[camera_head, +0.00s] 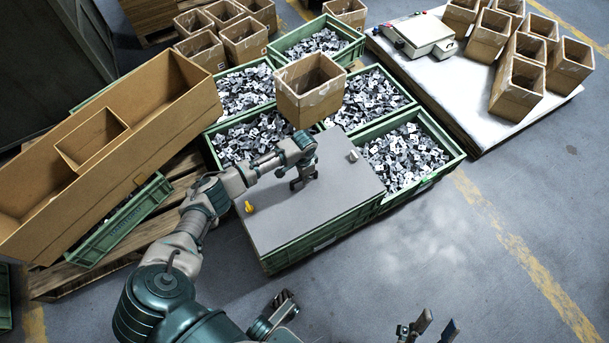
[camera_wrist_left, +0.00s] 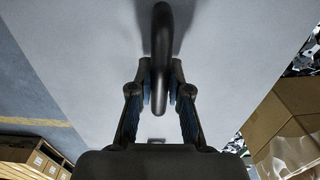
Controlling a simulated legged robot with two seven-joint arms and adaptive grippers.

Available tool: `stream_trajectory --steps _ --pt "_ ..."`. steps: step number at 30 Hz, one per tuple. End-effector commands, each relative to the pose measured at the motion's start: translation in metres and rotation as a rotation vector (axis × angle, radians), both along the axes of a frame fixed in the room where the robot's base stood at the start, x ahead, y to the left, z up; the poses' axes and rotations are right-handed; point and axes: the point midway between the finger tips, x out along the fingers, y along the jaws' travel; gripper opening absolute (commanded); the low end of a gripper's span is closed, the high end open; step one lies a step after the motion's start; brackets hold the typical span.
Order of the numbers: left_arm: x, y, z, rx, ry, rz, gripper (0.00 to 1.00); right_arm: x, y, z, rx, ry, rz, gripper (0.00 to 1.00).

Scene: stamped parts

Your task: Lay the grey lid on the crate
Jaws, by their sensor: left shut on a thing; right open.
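The flat grey lid (camera_head: 308,212) lies over the front green crate (camera_head: 325,240) and covers its opening. I cannot tell whether its edges are fully seated or slightly raised. My left gripper (camera_head: 304,182) is over the middle of the lid, shut on its dark handle. In the left wrist view, the curved handle (camera_wrist_left: 161,35) runs between the two fingers (camera_wrist_left: 160,95), with the grey lid surface (camera_wrist_left: 95,75) behind it. My right gripper (camera_head: 438,323) is open and empty at the bottom edge of the head view, away from the crate.
Several green crates of metal parts (camera_head: 402,155) stand behind and beside the lid. An open cardboard box (camera_head: 309,92) sits on them near its back edge. A long cardboard box (camera_head: 165,95) is at left. A pallet with a scale (camera_head: 420,35) is at right. The right floor is clear.

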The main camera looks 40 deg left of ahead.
Motion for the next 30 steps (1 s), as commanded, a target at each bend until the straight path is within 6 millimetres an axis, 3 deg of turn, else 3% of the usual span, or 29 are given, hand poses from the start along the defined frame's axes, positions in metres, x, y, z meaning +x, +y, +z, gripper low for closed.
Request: stream_trajectory --steps 13,14,17,26,30 --pt "0.001 0.0 -0.01 -0.001 -0.002 0.0 0.0 0.001 0.0 -0.006 0.0 0.007 0.0 0.41" --pt "0.001 0.0 -0.009 0.0 -0.002 0.0 0.22 0.001 0.0 -0.006 0.0 0.006 0.0 0.41" --pt "0.001 0.0 -0.009 0.0 -0.002 0.0 0.46 0.001 0.0 -0.005 0.0 0.006 0.0 0.41" --pt "0.0 0.0 -0.01 0.0 0.002 0.0 0.46 0.001 0.0 -0.006 0.0 0.007 0.0 0.41" --pt "0.0 0.001 0.003 0.0 0.0 0.001 0.46 0.001 0.0 -0.006 0.0 0.006 0.001 0.41"
